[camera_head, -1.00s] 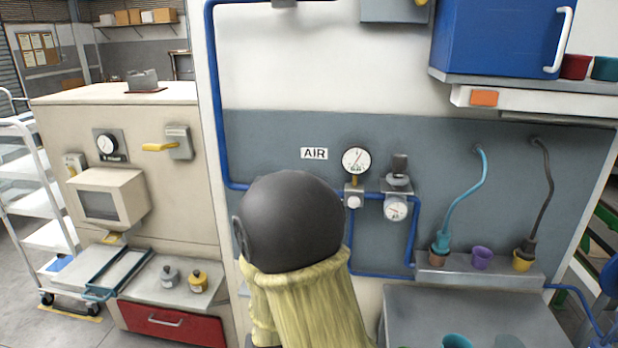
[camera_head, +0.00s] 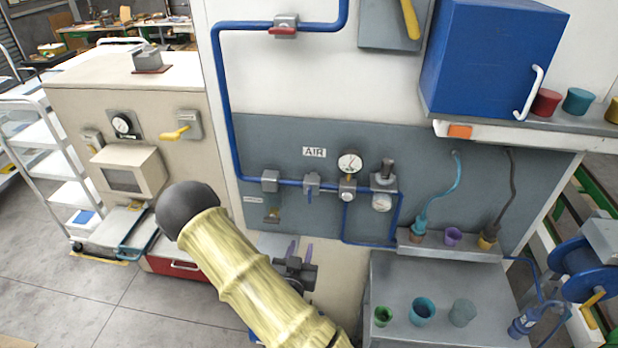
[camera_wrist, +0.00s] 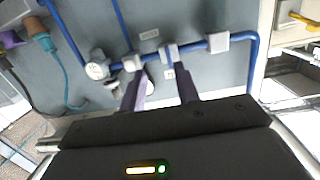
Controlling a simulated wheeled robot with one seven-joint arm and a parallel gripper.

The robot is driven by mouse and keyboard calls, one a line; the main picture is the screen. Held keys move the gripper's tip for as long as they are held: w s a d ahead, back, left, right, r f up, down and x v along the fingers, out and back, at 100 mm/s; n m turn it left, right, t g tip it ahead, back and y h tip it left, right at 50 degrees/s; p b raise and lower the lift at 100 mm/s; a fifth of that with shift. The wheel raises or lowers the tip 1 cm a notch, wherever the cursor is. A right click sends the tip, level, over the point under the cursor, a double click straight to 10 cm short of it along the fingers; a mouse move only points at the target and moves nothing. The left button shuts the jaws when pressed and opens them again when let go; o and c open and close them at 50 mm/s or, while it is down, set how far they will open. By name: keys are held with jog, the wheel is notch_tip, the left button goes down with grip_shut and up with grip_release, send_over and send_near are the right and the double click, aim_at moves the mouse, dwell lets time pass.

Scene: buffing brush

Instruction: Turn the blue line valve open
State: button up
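The blue line (camera_head: 228,120) runs down the wall and right across the grey panel under the AIR label. A small grey valve (camera_head: 311,184) with a short blue handle sits on its horizontal run; it also shows in the wrist view (camera_wrist: 168,52). A second valve (camera_head: 285,27) with a red handle sits on the upper run. My gripper (camera_head: 300,245) is below the small valve, with its two purple fingers apart. In the wrist view my gripper (camera_wrist: 162,88) is open and empty, apart from the pipe, with the small valve beyond the fingertips.
Right of the small valve are a regulator with a pressure gauge (camera_head: 350,162) and a filter unit (camera_head: 383,183). Left is a grey pipe box (camera_head: 270,181). A metal bench (camera_head: 400,270) with cups stands lower right. A beige cabinet (camera_head: 120,85) with a yellow lever stands left.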

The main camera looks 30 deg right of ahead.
jog(key=r, duration=0.1)
jog(key=r+n+t+p, duration=0.1)
jog(key=r, duration=0.1)
jog(key=shift+s+a+r+t, duration=0.2)
jog(key=shift+t, duration=0.1)
jog(key=b+x, duration=0.5)
jog(key=b, duration=0.3)
jog(key=shift+w+a+f+b, duration=0.1)
jog(key=shift+w+f+b, duration=0.1)
jog(key=shift+b, duration=0.15)
jog(key=b, duration=0.3)
jog(key=shift+w+d, duration=0.1)
jog(key=shift+d, duration=0.25)
